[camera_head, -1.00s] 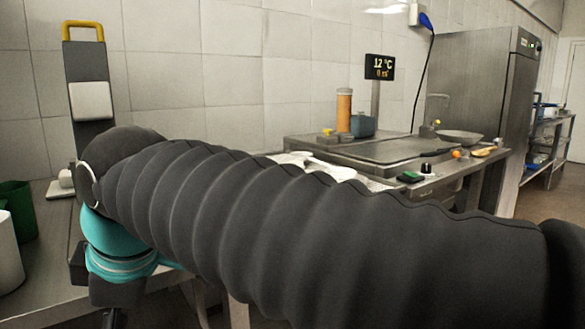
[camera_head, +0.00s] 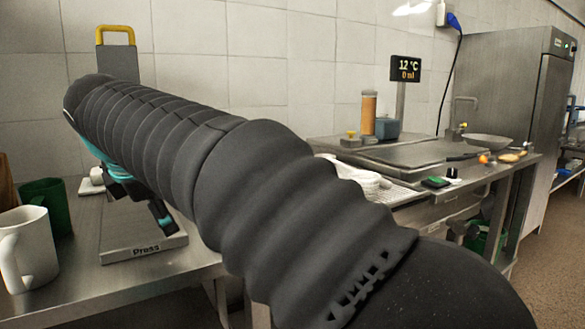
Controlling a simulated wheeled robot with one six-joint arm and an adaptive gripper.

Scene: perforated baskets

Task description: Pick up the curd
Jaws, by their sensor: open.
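I cannot pick out the curd with certainty. A white folded or lumpy thing (camera_head: 358,181) lies on a perforated tray at the middle right; whether it is cloth or curd I cannot tell. A small white thing (camera_head: 92,184) sits on the left table behind my arm, partly hidden. My gripper (camera_head: 140,203) is at the left, hanging below my dark ribbed arm, above the front of the press base (camera_head: 142,250). Its dark fingers are apart and hold nothing that I can see; the arm hides part of it.
The press column with a yellow handle (camera_head: 116,32) rises behind.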

